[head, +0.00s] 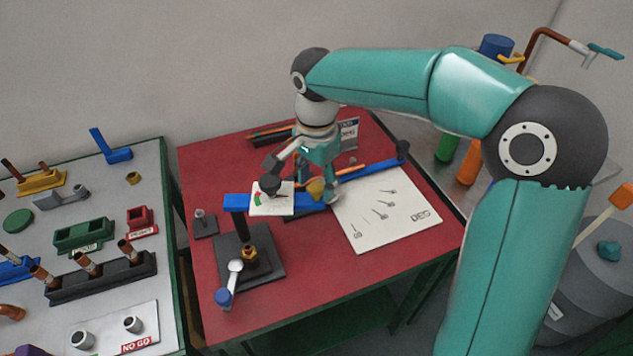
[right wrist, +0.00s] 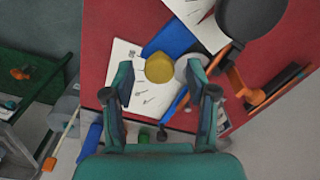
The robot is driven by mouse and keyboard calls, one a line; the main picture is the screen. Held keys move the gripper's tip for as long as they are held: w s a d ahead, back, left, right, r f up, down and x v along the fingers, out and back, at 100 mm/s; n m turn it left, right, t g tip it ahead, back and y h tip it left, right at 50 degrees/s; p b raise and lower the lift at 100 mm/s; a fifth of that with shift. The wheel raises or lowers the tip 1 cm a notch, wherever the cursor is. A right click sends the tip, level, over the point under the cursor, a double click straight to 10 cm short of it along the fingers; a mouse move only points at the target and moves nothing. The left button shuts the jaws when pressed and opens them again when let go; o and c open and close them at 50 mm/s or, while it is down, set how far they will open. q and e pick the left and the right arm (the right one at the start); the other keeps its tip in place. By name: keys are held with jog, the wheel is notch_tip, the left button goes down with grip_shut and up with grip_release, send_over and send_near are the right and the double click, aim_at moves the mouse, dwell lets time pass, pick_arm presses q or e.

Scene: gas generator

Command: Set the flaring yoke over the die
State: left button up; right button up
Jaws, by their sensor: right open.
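My right gripper (head: 303,180) hangs over the back middle of the red table, pointing down. In the right wrist view its two fingers (right wrist: 160,78) are spread apart. A yellow rounded piece (head: 316,189) sits just below and between the fingers; it also shows in the right wrist view (right wrist: 159,67), beside a blue bar (right wrist: 168,38). I cannot tell whether this is the flaring yoke. A black block with copper tube stubs (head: 103,276) stands on the grey table; I cannot be sure which piece is the die. My left gripper is not in view.
A black base (head: 265,262) with a post and brass fitting (head: 250,254) stands on the red table (head: 330,262). A white sheet (head: 385,215) lies to the right. Green (head: 83,237) and red (head: 141,221) blocks stand on the left table. The red table's front is clear.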

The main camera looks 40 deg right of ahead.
jog(key=shift+f, duration=0.25)
grip_shut()
jog(key=shift+a, duration=0.2)
dwell(0.3)
